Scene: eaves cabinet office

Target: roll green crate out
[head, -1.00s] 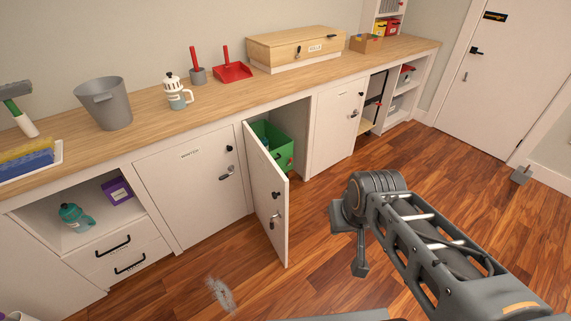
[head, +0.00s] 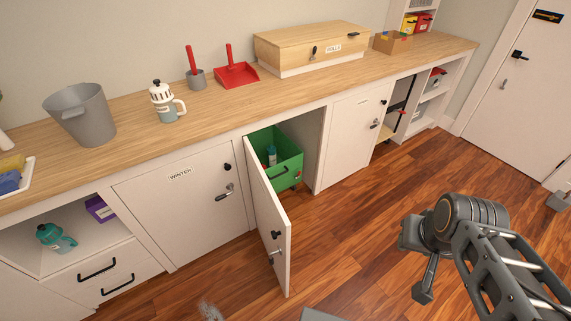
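The green crate (head: 286,174) sits inside an open cabinet bay under the counter, with a small teal-and-white bottle (head: 272,156) in it. A dark handle shows on its front. The cabinet door (head: 266,222) stands open, swung outward, and hides the crate's lower left part. My gripper (head: 423,292) is out over the floor to the right of the crate, well apart from it. It appears small and dark, and I cannot tell whether its fingers are open or shut.
The wooden counter (head: 215,104) carries a grey bucket (head: 80,115), a white jug, a red dustpan and a wooden box (head: 310,50). The closed WINTER door (head: 180,195) is left of the bay. The floor (head: 350,235) before the crate is clear. A blurred grey thing lies at the bottom edge.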

